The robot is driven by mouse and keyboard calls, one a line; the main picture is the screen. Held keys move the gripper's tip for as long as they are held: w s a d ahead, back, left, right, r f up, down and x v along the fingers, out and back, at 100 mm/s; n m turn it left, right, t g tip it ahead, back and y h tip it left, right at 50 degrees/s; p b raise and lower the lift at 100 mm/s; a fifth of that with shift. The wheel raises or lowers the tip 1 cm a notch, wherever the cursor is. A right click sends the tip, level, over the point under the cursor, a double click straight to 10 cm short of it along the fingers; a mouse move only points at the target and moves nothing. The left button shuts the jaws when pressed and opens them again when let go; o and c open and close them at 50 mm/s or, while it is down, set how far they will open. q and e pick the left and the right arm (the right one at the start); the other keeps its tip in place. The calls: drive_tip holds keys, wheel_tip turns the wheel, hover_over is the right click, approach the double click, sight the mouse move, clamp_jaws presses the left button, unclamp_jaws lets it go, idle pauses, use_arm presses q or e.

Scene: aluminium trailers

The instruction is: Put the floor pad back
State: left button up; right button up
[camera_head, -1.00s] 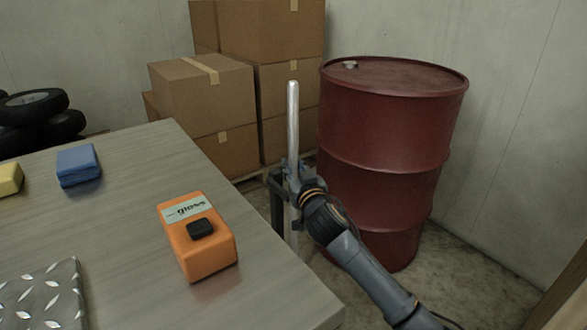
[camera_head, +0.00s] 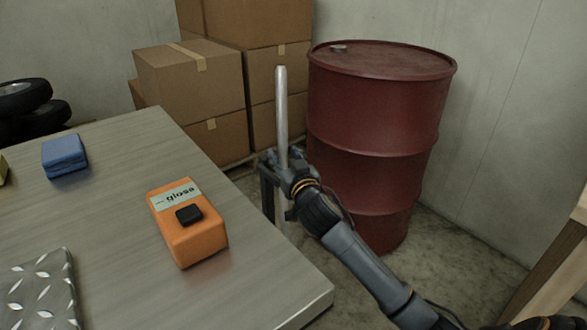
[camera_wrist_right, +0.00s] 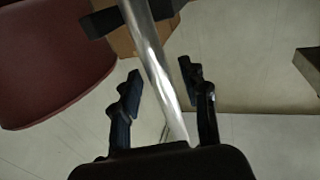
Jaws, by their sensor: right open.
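No floor pad can be made out for sure in these views. A bright metal post (camera_head: 282,105) stands upright in a dark bracket (camera_head: 266,187) just off the table's far right side; its lower end is hidden. My right gripper (camera_head: 280,165) is at the post, low on its visible length. In the right wrist view the post (camera_wrist_right: 150,45) runs between the two spread fingers (camera_wrist_right: 160,72), with a gap on each side. My left gripper is not in view.
The metal-topped table (camera_head: 115,185) bears an orange gloss meter (camera_head: 198,240), a blue block (camera_head: 64,153) and a tread plate (camera_head: 40,290). A red drum (camera_head: 380,140) stands close behind my right arm. Cardboard boxes (camera_head: 190,85) are stacked behind; tyres (camera_head: 40,115) lie at left.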

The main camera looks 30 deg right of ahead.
drive_tip(key=s+a+p, duration=0.1)
drive_tip(key=s+a, duration=0.1)
drive_tip(key=s, duration=0.7)
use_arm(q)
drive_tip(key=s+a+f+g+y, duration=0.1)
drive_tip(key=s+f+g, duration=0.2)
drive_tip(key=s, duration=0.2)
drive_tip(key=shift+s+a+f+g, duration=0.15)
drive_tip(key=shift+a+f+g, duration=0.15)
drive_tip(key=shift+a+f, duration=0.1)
use_arm(e)
drive_tip(key=s+a+f+n+g+y, duration=0.2)
drive_tip(key=s+a+f+g, duration=0.3)
drive_tip(key=s+f, duration=0.5)
drive_tip(key=s+a+f+n+g+y, duration=0.2)
drive_tip(key=s+a+f+g, duration=0.3)
drive_tip(key=s+f, duration=0.6)
drive_tip(key=shift+s+a+f+y, duration=0.15)
drive_tip(key=shift+s+a+y, duration=0.15)
drive_tip(key=shift+s+a, duration=0.65)
